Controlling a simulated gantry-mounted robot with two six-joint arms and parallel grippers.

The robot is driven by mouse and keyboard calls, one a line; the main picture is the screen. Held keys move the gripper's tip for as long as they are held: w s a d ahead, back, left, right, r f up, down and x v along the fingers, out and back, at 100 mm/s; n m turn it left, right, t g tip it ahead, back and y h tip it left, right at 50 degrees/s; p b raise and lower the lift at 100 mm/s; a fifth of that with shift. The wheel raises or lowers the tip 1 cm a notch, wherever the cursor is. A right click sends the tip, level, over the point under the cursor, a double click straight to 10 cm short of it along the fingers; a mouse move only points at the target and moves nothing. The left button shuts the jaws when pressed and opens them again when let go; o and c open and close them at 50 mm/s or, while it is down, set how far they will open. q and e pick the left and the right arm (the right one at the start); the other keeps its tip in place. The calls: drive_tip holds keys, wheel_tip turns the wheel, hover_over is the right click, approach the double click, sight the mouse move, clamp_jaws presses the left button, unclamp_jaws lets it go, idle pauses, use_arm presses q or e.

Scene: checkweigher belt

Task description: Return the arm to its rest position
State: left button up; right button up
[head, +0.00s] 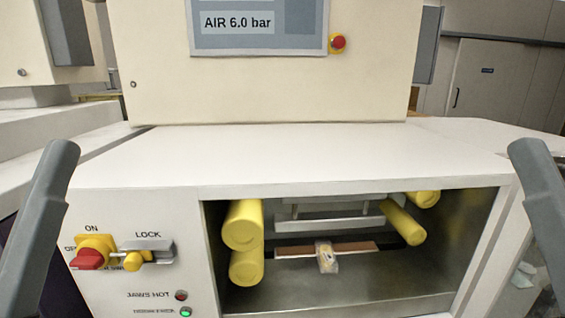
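Grey links of my two arms show at the left and right edges of the head view, rising from below. No gripper fingers show on either arm, so neither gripper is in view. Both visible arm parts are in front of the machine and outside its opening.
A white machine cabinet (330,150) fills the middle. Its opening holds yellow rollers (243,226), a metal bar (329,224) and a small clear packet (326,257) on a brown strip (362,247). A red-and-yellow switch (92,252) and lock latch (148,250) sit left. A red button (338,42) is above.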

use_arm(q)
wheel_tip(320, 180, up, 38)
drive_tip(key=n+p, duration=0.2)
drive_tip(key=p, duration=3.6)
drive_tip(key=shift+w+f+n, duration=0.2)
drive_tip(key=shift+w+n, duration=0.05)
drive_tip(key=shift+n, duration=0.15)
